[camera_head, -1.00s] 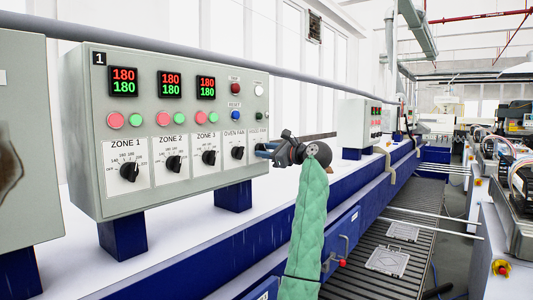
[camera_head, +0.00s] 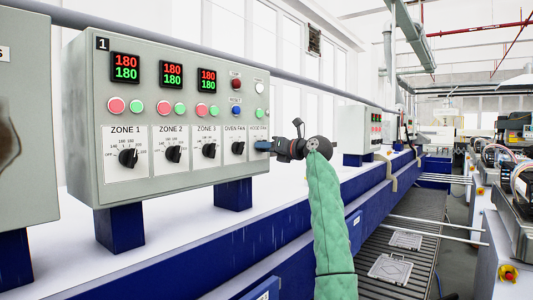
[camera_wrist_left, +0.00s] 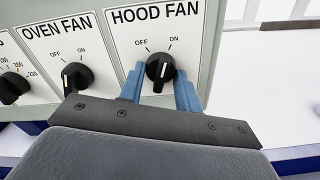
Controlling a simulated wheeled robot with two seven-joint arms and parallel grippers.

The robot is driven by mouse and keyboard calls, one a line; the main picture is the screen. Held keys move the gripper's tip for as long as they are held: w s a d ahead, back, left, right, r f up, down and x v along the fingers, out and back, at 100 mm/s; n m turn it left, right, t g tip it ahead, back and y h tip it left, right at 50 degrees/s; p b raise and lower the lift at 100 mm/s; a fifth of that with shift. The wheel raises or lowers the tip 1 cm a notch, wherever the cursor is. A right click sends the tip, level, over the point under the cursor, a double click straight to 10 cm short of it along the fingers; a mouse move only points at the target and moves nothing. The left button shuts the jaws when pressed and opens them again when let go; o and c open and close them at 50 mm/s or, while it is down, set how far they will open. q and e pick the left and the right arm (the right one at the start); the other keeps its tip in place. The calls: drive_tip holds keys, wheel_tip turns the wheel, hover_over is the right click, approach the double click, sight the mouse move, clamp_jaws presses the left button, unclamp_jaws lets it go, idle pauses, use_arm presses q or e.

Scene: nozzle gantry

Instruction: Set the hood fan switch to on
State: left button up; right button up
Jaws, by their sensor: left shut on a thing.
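The hood fan switch is a black rotary knob (camera_wrist_left: 160,68) with a white mark, on a white label reading HOOD FAN with OFF at upper left and ON at upper right. Its white line looks nearly upright, leaning slightly right at the top; I cannot tell exactly which mark it meets. My left gripper (camera_wrist_left: 160,80) has its blue fingers on either side of the knob and is shut on it. In the head view the left gripper (camera_head: 263,146) reaches the panel's lower right end, and its fingers hide the knob. My right gripper is not in view.
The grey control panel (camera_head: 82,170) carries several other knobs, buttons and displays. The oven fan knob (camera_wrist_left: 77,76) sits just left of my fingers, clear of them. A blue machine rail (camera_head: 180,262) runs below.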

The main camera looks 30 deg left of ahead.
use_arm(q)
drive_tip(key=shift+r+m+b, duration=0.15)
drive_tip(key=shift+m+b, duration=0.15)
drive_tip(key=shift+m, duration=0.8)
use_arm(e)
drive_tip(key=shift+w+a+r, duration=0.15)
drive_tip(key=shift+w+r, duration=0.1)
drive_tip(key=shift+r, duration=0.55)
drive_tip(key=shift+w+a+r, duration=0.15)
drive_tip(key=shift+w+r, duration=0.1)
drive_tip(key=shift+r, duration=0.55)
use_arm(q)
drive_tip(key=o, duration=1)
drive_tip(key=shift+c, duration=0.2)
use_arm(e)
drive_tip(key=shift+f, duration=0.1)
use_arm(q)
drive_tip(key=d+b, duration=0.3)
drive_tip(key=d, duration=0.4)
drive_tip(key=shift+s+d, duration=0.25)
drive_tip(key=shift+d, duration=0.15)
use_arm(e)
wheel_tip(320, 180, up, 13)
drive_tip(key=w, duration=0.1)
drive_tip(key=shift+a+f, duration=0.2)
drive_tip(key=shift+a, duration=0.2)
